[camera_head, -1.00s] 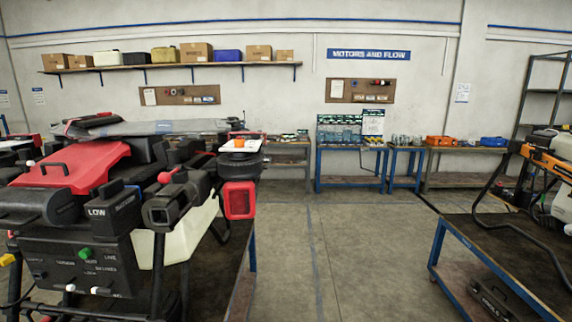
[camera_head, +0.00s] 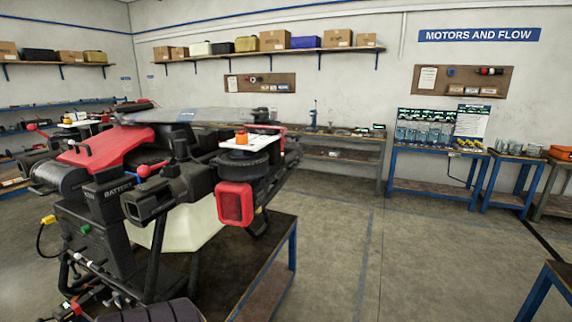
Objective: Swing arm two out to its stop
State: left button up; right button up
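The spray drone stands on a workbench (camera_head: 282,268) at the left, with a red top cover (camera_head: 100,150), a black battery (camera_head: 108,195) and a pale tank (camera_head: 190,228). Its black arms lie folded close around the body. A near arm ends in a black motor (camera_head: 247,163) with an orange cap and a red lamp (camera_head: 235,204) below. A red-knobbed lever (camera_head: 145,171) sits near an arm joint. Another capped motor (camera_head: 76,119) shows at the far left. No label that I can read marks arm two.
Clear concrete floor (camera_head: 365,250) lies right of the drone's bench. Blue-framed benches (camera_head: 440,190) line the back wall under a MOTORS AND FLOW sign (camera_head: 479,35). Another bench corner (camera_head: 552,280) juts in at lower right. Boxes stand on a wall shelf (camera_head: 270,50).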

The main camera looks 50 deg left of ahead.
aim_at(242, 194)
jog(key=i+l+u, duration=0.25)
jog(key=i+u, duration=0.2)
jog(key=i+l+u, duration=0.25)
jog(key=u, duration=0.15)
jog(key=i+l+u, duration=0.2)
jog(key=l, duration=0.15)
jog(key=i+l+u, duration=0.15)
jog(key=l, duration=0.25)
